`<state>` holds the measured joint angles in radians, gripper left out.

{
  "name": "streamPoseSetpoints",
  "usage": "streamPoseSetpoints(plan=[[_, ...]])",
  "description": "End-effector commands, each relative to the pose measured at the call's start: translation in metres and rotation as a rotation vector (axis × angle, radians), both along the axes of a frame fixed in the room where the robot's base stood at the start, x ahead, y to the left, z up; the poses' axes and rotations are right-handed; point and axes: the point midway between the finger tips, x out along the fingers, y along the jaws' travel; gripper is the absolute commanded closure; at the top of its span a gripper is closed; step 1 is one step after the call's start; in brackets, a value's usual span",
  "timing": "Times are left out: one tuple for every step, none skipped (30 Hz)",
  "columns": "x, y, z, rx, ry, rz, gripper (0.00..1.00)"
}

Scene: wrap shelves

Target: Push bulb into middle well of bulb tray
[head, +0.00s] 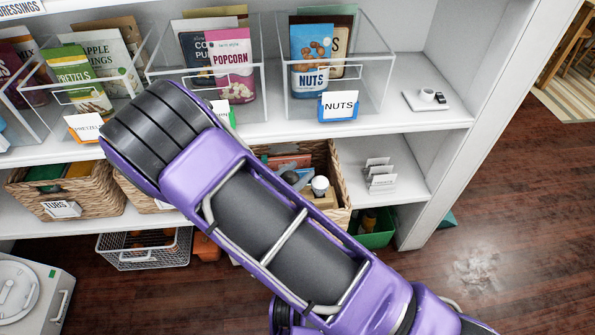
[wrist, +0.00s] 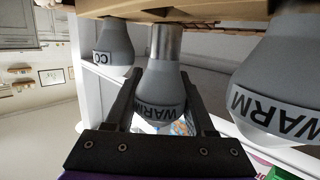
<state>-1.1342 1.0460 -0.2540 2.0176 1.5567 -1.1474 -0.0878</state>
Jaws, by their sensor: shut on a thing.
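My gripper (wrist: 161,78) is shut on a grey bulb (wrist: 162,98) marked WARM in the wrist view, one finger on each side. The bulb's metal base points at the wooden bulb tray (wrist: 200,10) along the top of that picture. The base meets the tray's edge in the picture; I cannot tell how deep it sits. Another grey bulb, lettered CO (wrist: 115,48), is at the left of the tray, and a second WARM bulb (wrist: 275,90) is at the right. In the head view the tray (head: 326,201) shows partly inside a basket; my arm hides the gripper.
The wicker basket (head: 342,170) stands on the lower shelf. Clear bins with snack packets stand above, including one with a NUTS label (head: 338,104). A small card rack (head: 381,177) is to the right, and a green bin (head: 377,231) is below.

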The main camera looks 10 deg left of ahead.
Motion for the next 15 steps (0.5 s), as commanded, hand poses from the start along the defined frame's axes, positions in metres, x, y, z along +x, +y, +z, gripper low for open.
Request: streamPoseSetpoints(plan=[[0.000, 0.000, -0.001, 0.000, 0.000, 0.000, 1.00], [0.000, 0.000, -0.002, 0.000, 0.000, 0.000, 1.00], [0.000, 0.000, -0.003, 0.000, 0.000, 0.000, 1.00], [0.000, 0.000, -0.004, -0.001, 0.000, 0.000, 1.00], [0.000, 0.000, -0.005, -0.001, 0.000, 0.000, 1.00], [0.000, 0.000, -0.006, -0.001, 0.000, 0.000, 1.00], [0.000, 0.000, -0.007, -0.001, 0.001, -0.001, 1.00], [0.000, 0.000, -0.007, -0.002, 0.001, -0.001, 1.00], [0.000, -0.001, -0.009, -0.002, 0.001, -0.001, 1.00], [0.000, -0.001, -0.009, -0.002, 0.001, -0.001, 1.00], [0.000, -0.001, -0.010, -0.002, 0.001, -0.001, 1.00], [0.000, -0.001, -0.011, -0.002, 0.001, -0.001, 1.00], [0.000, -0.001, -0.012, -0.002, 0.001, -0.001, 1.00], [0.000, -0.001, -0.012, -0.002, 0.001, -0.001, 1.00], [0.000, 0.000, -0.013, -0.002, 0.001, 0.000, 1.00]])
